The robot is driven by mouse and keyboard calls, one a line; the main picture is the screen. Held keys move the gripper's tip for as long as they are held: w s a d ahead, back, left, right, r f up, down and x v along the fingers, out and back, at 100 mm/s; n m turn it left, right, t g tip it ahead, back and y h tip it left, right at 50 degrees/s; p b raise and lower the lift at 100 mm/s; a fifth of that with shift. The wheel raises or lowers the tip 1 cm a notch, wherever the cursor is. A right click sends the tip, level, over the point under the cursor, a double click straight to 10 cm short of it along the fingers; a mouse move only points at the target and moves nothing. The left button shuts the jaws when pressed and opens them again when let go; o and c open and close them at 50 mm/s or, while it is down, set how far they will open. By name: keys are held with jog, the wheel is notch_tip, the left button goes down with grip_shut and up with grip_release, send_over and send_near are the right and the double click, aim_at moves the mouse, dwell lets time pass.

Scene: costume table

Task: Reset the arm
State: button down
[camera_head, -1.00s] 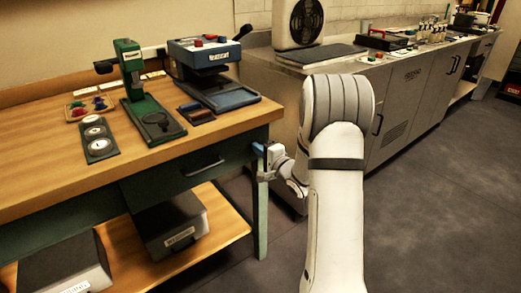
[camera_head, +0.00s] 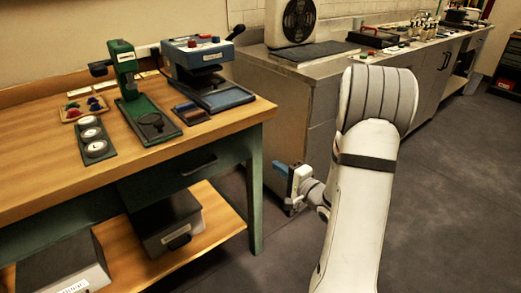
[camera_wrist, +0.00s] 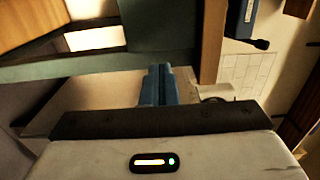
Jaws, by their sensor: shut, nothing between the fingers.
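My gripper (camera_head: 280,170) is in the head view, right of the wooden table's front leg and in front of the grey metal cabinet. Its blue fingers are together with nothing between them, and it touches nothing that I can see. In the wrist view the blue fingers (camera_wrist: 158,84) lie side by side, shut. My white arm fills the right middle of the head view.
The wooden table (camera_head: 50,170) at left bears a green press (camera_head: 128,75), a blue machine (camera_head: 205,70), a tray of coloured pieces (camera_head: 85,108) and a dark plate with white discs (camera_head: 93,137). The metal cabinet (camera_head: 290,110) stands behind my gripper. Floor at right is clear.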

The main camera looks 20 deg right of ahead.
notch_tip(320, 180, up, 14)
jog(key=s+a+n+g+h+p, duration=0.2)
jog(key=n+g+h+p, duration=0.45)
jog(key=p, duration=0.35)
jog(key=s+a+r+n+g+p, duration=0.4)
jog(key=s+a+r, duration=0.1)
jog(key=s, duration=0.6)
jog(key=s+a+r+n+g+p, duration=0.4)
jog(key=s+a+r+p, duration=0.1)
jog(key=s, duration=0.6)
notch_tip(320, 180, up, 2)
jog(key=shift+a+r+y+p, duration=0.1)
jog(key=shift+a+y+p, duration=0.3)
jog(key=shift+a, duration=0.4)
jog(key=c, duration=2.1)
grip_release()
